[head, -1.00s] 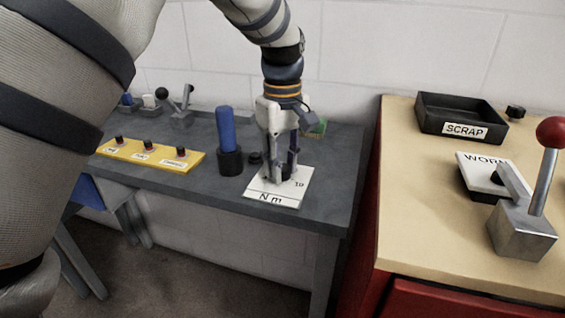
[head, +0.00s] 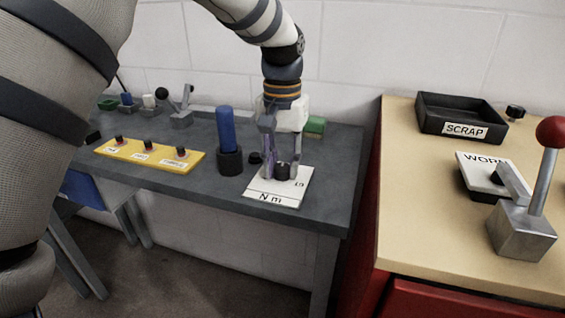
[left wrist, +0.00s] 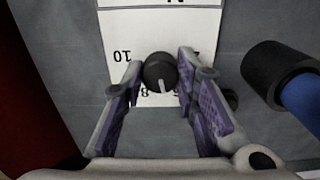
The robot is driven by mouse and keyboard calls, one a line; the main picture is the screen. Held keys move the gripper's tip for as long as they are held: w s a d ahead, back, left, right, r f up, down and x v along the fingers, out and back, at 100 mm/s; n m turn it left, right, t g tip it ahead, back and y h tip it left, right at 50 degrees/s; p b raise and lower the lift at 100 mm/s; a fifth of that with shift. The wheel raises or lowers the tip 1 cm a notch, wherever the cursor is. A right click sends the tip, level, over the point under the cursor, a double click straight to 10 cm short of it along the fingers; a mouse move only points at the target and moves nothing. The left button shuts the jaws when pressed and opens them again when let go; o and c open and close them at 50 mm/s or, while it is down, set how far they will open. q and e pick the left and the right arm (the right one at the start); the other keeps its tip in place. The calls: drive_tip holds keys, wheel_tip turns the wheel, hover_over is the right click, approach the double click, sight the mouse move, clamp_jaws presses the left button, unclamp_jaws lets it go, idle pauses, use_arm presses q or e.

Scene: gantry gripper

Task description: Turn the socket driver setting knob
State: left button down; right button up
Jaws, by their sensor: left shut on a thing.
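The setting knob (head: 282,171) is a small dark round knob on a white "N m" dial plate (head: 293,193) on the grey bench. In the left wrist view the knob (left wrist: 159,70) has a white pointer line directed toward the bottom of the picture, near the 6 and 8 marks. The 10 mark is to its left. My left gripper (head: 281,175) points down over the plate. Its purple-padded fingers (left wrist: 160,82) are shut on the knob, one on each side. The fingers hide some of the dial marks. My right gripper is not in view.
A blue-handled tool stands in a black holder (head: 230,162) just left of the plate. A yellow button panel (head: 151,156) lies farther left. A green block (head: 315,125) is behind the gripper. A wooden-topped red cabinet (head: 400,225) with a lever (head: 540,175) stands right.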

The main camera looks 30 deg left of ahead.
sight(283, 167)
use_arm(q)
drive_tip(key=m, duration=0.4)
drive_tip(key=shift+m, duration=2.1)
drive_tip(key=c, duration=1.2)
unclamp_jaws()
drive_tip(key=shift+c, duration=0.2)
drive_tip(key=shift+r, duration=0.1)
drive_tip(key=shift+a+r, duration=0.1)
wheel_tip(283, 167, up, 12)
drive_tip(key=shift+d+f, duration=0.2)
drive_tip(key=shift+d, duration=0.05)
